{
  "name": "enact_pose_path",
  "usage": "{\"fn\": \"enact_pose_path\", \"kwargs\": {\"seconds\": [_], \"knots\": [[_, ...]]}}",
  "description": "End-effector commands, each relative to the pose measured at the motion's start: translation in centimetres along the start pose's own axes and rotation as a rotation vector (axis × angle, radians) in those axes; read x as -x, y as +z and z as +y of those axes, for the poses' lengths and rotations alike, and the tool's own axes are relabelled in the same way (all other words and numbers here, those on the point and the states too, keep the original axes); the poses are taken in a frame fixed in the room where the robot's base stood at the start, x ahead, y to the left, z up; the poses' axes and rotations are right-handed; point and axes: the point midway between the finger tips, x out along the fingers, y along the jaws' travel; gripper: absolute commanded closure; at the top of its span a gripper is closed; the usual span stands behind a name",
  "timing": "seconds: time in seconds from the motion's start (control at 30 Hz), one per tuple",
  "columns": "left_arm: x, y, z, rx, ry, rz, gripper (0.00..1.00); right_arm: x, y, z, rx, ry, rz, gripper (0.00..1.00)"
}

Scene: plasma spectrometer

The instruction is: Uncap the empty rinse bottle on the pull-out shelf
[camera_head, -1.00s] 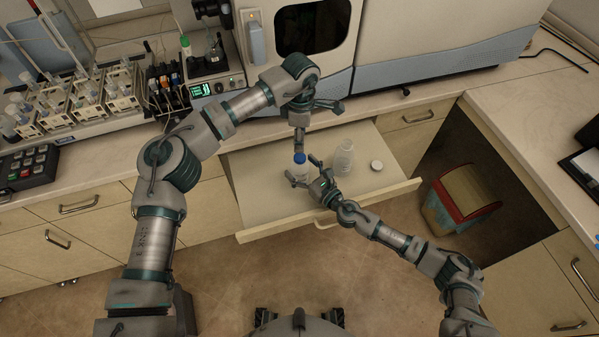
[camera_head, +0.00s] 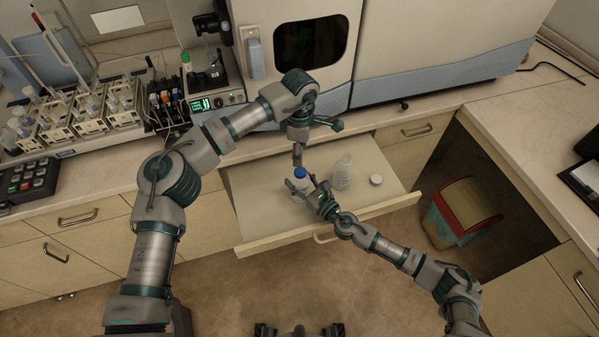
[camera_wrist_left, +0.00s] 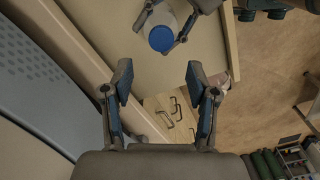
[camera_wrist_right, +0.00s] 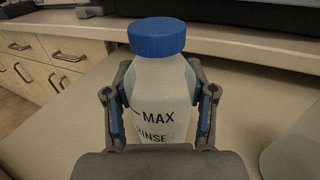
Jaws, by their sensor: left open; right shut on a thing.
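The rinse bottle (camera_head: 299,183) is a whitish translucent bottle with a blue cap (camera_head: 300,173), standing upright at the shelf's left part. In the right wrist view the bottle (camera_wrist_right: 160,90) shows "MAX" and "RINSE" lettering, and its blue cap (camera_wrist_right: 157,37) is on. My right gripper (camera_head: 307,187) is shut around the bottle's body below the cap. My left gripper (camera_head: 298,155) is open and empty, above and behind the cap. In the left wrist view the cap (camera_wrist_left: 161,39) lies beyond the open fingertips (camera_wrist_left: 158,78), apart from them. The pull-out shelf (camera_head: 255,205) is extended.
A second translucent bottle (camera_head: 343,172) without a visible cap stands right of my right gripper, with a loose white cap (camera_head: 376,180) beside it. The spectrometer (camera_head: 420,60) stands behind the shelf. A red-rimmed bin (camera_head: 466,210) is on the floor at right.

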Motion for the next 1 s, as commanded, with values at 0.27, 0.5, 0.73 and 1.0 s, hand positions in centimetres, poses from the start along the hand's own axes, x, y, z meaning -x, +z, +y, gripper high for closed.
{"fn": "enact_pose_path", "kwargs": {"seconds": [0.27,0.5,0.73,1.0], "knots": [[-0.1,-0.1,-0.1,-0.567,0.002,-0.002,0.41,-0.1,-0.1,0.1,0.001,0.0,0.002,1.0],[-0.1,-0.1,-0.1,-0.981,0.004,-0.001,0.41,0.0,-0.1,0.0,0.0,0.0,0.001,1.0],[-1.2,-0.1,-0.2,-1.093,0.003,0.0,0.41,0.0,-0.1,0.0,0.0,0.0,0.001,1.0],[-5.6,-0.1,-0.2,-1.09,0.002,-0.002,0.41,0.0,-0.1,0.0,0.0,0.0,0.001,1.0]]}}
